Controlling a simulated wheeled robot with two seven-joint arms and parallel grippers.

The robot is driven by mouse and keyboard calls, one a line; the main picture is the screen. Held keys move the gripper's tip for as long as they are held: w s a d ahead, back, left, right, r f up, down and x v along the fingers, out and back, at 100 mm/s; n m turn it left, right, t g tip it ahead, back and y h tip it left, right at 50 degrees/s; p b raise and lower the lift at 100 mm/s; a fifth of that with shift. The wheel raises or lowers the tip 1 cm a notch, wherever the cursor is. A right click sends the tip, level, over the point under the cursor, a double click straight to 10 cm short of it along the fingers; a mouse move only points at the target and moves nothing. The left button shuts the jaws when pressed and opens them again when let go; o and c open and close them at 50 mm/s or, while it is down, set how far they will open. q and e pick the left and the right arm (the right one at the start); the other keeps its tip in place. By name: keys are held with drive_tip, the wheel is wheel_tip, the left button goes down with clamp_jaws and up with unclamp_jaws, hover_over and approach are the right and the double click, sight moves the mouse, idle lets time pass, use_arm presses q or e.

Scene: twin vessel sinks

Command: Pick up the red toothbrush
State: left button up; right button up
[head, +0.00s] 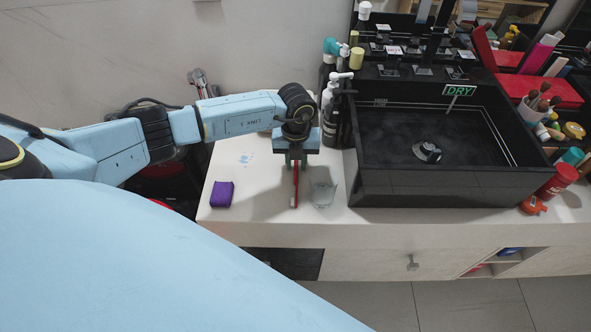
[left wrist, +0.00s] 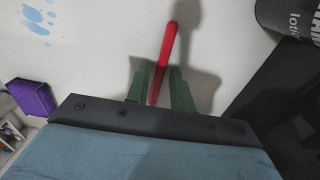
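My left gripper (head: 295,163) points down over the left part of the counter. The red toothbrush (head: 295,190) runs from between its fingers toward the counter's front edge. In the left wrist view the toothbrush's red handle (left wrist: 168,45) passes between the two green fingers of the left gripper (left wrist: 161,88), which are close around it. A shadow falls on the counter to the right of the handle. The part behind the gripper body is hidden. My right gripper is not in view.
A clear cup (head: 323,194) stands just right of the toothbrush. A purple block (head: 222,195) lies to the left. Dark pump bottles (head: 331,122) and the black sink (head: 430,187) are to the right. The counter (head: 245,222) ends just in front.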

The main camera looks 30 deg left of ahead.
use_arm(q)
clamp_jaws()
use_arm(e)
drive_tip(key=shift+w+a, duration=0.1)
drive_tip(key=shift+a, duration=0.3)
